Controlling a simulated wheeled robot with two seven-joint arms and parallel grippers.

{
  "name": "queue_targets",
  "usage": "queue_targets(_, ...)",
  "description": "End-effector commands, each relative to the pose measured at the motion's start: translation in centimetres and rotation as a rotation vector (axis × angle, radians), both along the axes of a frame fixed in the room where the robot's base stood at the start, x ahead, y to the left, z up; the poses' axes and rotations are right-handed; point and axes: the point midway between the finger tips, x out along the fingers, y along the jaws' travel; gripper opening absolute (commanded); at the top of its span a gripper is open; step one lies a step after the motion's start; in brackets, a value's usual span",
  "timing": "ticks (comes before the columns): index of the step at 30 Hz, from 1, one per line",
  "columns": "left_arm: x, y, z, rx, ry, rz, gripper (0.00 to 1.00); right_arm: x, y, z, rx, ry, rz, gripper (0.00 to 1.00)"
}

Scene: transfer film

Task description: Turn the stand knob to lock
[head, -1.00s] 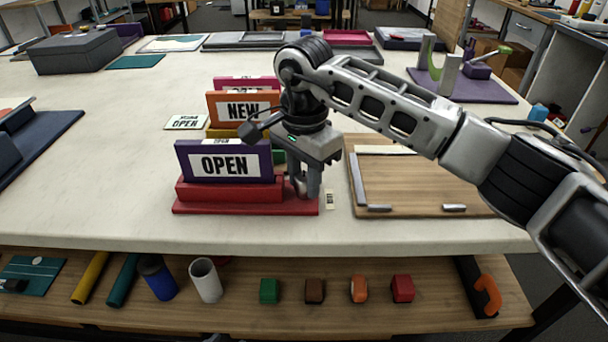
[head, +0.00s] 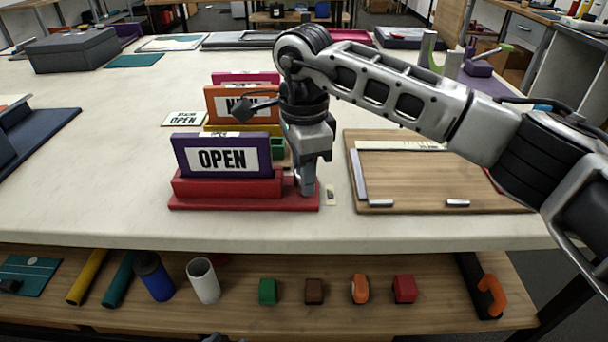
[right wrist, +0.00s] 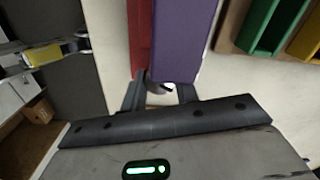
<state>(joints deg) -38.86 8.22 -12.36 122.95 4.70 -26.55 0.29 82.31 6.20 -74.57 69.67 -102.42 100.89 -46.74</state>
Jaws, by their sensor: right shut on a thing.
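The red stand (head: 228,189) sits near the table's front edge and holds a purple-framed OPEN sign (head: 182,153) upright. My right gripper (head: 306,190) points down at the stand's right end. It is shut on the stand knob, which my fingers mostly hide in the head view. In the right wrist view the fingers (right wrist: 160,94) stand on both sides of the grey knob (right wrist: 156,86), at the end of the red stand (right wrist: 140,35) and purple sign (right wrist: 180,40). The knob's exact angle cannot be told.
More signs (head: 245,104) stand in coloured holders behind the stand. A wooden board (head: 440,185) with metal strips lies further right.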

Motion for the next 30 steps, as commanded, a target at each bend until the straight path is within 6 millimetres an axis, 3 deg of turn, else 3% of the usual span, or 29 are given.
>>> queue_targets(30,-0.12,-0.36,-1.03,-0.045,-0.015,0.013,0.36,0.08,0.02,0.13,0.003,-0.002,-0.924,0.07)
